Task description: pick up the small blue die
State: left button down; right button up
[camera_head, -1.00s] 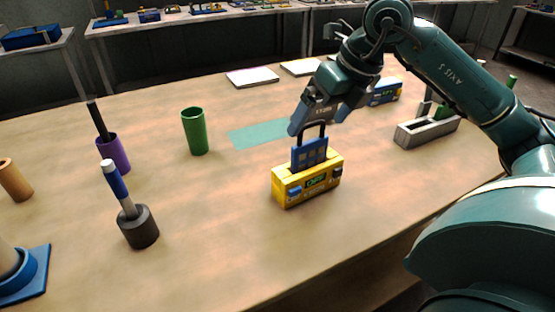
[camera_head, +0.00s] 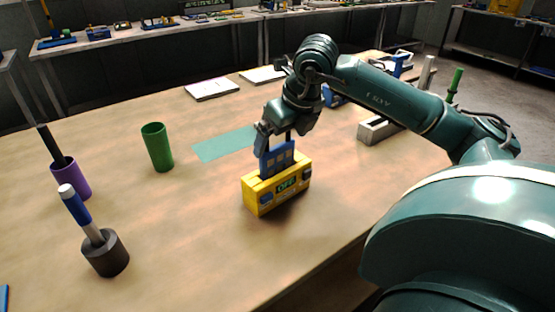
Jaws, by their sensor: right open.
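The small blue die (camera_head: 278,159) is a flat blue plate with lighter squares on its face. It stands upright in the top of a yellow block (camera_head: 262,196) that bears a green "OFF" label. My right gripper (camera_head: 275,138) is open and is low over the die's top, its fingers reaching down to it. The gripper covers the die's black handle, and I cannot tell whether the fingers touch it. My left gripper is not in view.
A teal mat (camera_head: 222,145) lies behind the block. A green cup (camera_head: 157,147), a purple cup (camera_head: 72,180) and a dark holder (camera_head: 106,254) with a blue-and-white pen stand to the left. A grey tray (camera_head: 373,131) is at the right. The wood front is clear.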

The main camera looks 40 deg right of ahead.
aim_at(278, 146)
jog(key=x, duration=0.3)
jog(key=shift+w+f, duration=0.15)
jog(key=shift+f, duration=0.05)
jog(key=c, duration=1)
jog(key=shift+r, duration=0.1)
jog(key=shift+c, duration=0.5)
jog(key=shift+r, duration=0.1)
